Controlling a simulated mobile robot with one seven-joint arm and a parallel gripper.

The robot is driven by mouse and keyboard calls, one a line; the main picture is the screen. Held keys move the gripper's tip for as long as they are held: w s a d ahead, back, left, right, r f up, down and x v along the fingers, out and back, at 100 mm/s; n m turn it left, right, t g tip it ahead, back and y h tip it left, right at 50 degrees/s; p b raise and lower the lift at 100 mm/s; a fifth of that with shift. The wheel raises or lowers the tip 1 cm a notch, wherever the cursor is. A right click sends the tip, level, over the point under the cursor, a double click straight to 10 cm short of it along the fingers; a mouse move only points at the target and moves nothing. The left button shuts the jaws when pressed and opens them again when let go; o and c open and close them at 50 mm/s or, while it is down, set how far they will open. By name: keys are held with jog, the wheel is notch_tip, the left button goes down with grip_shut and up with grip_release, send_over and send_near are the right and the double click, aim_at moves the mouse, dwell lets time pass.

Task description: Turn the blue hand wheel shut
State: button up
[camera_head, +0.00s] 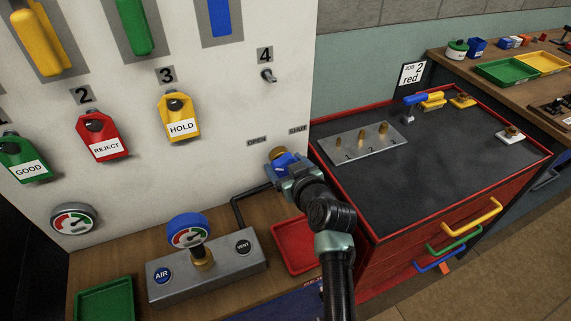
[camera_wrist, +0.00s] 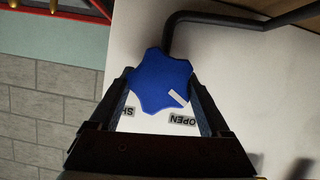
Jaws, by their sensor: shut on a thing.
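The blue hand wheel (camera_wrist: 158,80) is mounted on the white panel between the labels OPEN (camera_head: 257,142) and SHUT (camera_head: 298,130). In the head view the wheel (camera_head: 284,160) is partly hidden by my gripper (camera_head: 292,174). In the wrist view my gripper (camera_wrist: 160,100) has one finger on each side of the lobed wheel and is shut on it. A white mark on the wheel points toward the OPEN label (camera_wrist: 183,120) in that view. The SHUT label is partly hidden by a finger there.
A dark pipe (camera_head: 240,205) runs beside the wheel. Below stand a grey block with a blue gauge (camera_head: 188,233), a red tray (camera_head: 294,248) and a green tray (camera_head: 105,301). A red tool cabinet (camera_head: 450,215) is close on the right. Tags hang on the panel above left.

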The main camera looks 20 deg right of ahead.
jog(key=c, duration=0.3)
jog(key=shift+f, duration=0.1)
jog(key=shift+f+m+y+b, duration=0.1)
jog(key=shift+m+y+b, duration=0.8)
jog(key=shift+b, duration=0.35)
jog(key=shift+d+m+y+b, duration=0.1)
jog(key=shift+m+y+b, duration=0.4)
jog(key=shift+m+b, duration=0.45)
jog(key=m+y+b, duration=0.3)
jog(key=m, duration=0.1)
jog(key=shift+f+m+t+b, duration=0.1)
jog(key=shift+m+t+b, duration=0.25)
jog(key=shift+t, duration=0.05)
jog(key=m+b, duration=0.1)
jog(key=m, duration=0.1)
jog(key=m+t+y+b, duration=0.1)
jog(key=m, duration=0.2)
jog(key=shift+d+t+y+b, duration=0.1)
jog(key=shift+t+y+b, duration=0.2)
jog(key=shift+b, duration=0.1)
jog(key=m+t, duration=0.1)
jog(key=m, duration=0.1)
jog(key=m+t+b, duration=0.1)
jog(key=m, duration=0.2)
jog(key=shift+m+y, duration=0.3)
